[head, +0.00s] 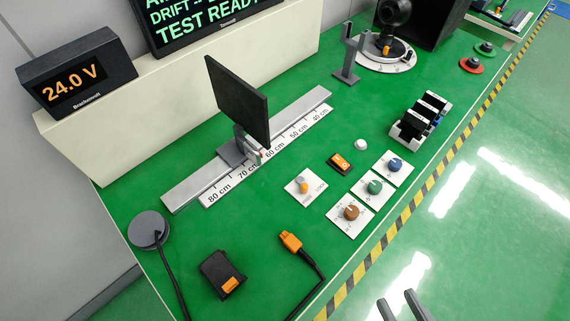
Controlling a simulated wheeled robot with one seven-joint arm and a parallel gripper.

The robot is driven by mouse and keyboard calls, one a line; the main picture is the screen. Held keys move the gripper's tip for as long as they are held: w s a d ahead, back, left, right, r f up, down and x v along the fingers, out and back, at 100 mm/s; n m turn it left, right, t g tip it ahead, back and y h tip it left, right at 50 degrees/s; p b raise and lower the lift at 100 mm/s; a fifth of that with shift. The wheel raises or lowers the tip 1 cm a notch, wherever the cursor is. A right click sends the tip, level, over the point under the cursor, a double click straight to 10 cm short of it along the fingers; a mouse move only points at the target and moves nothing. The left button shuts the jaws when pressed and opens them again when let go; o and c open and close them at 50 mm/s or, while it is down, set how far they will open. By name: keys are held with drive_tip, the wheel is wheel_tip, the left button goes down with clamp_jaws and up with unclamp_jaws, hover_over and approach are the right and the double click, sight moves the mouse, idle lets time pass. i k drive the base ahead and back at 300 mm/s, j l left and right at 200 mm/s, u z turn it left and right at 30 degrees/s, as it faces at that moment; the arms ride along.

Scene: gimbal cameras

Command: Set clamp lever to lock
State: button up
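The clamp lever (303,186) is a small grey knob with an orange tip on a white plate (293,190) on the green bench. Two small words are printed along the plate's lower right side; the right one seems to read LOCK, the other is too small to read surely. The orange tip points toward the lower side of the plate; which word it is set to, I cannot tell. My gripper (400,306) shows at the bottom edge, with two grey fingers apart and nothing between them. It is beyond the bench's front edge, well away from the lever.
A black screen on a carriage (238,103) stands on the scaled rail (185,188) behind the lever. An orange rocker switch (340,163) and three knob plates (351,212) lie to its right. An orange-ended cable (291,241) and black block (222,274) lie in front.

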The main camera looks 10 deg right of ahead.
sight(300, 179)
drive_tip(key=j+u, duration=0.25)
drive_tip(key=u, duration=0.15)
drive_tip(key=i+j+u, duration=0.1)
drive_tip(key=u, duration=0.3)
drive_tip(key=i+j+u, duration=0.15)
drive_tip(key=u, duration=0.25)
drive_tip(key=j, duration=0.15)
